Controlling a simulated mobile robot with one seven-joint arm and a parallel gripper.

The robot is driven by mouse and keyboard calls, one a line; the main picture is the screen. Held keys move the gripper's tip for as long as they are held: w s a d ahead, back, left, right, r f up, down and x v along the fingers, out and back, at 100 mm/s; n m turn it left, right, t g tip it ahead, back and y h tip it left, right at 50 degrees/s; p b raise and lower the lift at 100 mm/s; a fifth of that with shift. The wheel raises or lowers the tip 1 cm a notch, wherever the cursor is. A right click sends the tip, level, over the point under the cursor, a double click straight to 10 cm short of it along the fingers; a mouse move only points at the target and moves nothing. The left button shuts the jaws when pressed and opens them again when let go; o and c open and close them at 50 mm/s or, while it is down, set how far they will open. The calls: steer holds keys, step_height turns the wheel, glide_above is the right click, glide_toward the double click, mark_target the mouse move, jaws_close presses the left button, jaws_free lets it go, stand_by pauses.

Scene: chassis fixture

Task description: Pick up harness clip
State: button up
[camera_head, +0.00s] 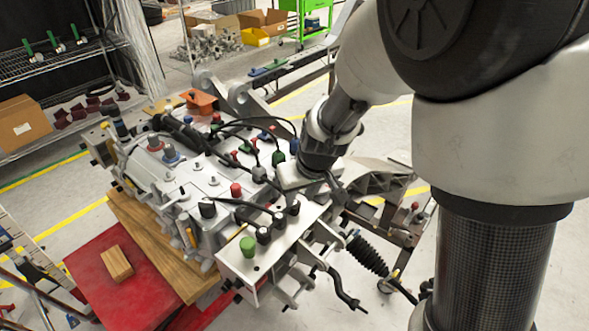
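The chassis fixture (205,185) fills the middle of the head view, a pale metal assembly with black cables and many small coloured caps and fittings. I cannot tell which small piece is the harness clip. Candidates include a green fitting (278,158) at the end of a black cable and a red one (236,189) on the top face. My gripper (318,186) points down over the right side of the fixture, close to its upper surface. Its fingers are small and partly hidden, so I cannot tell whether they are open, shut or touching anything.
A wooden block (117,263) lies on a red surface (95,247) at the lower left. A black ribbed boot (367,255) and rods stick out at the fixture's lower right. A wire shelf (60,66) stands at the left, cardboard boxes (264,20) at the back.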

mark_target(295, 205)
steer(key=shift+b+x, duration=0.6)
steer(key=shift+x, duration=2.55)
steer(key=shift+a+r, duration=0.1)
steer(key=shift+a, duration=0.05)
steer(key=shift+c, duration=0.2)
jaws_close()
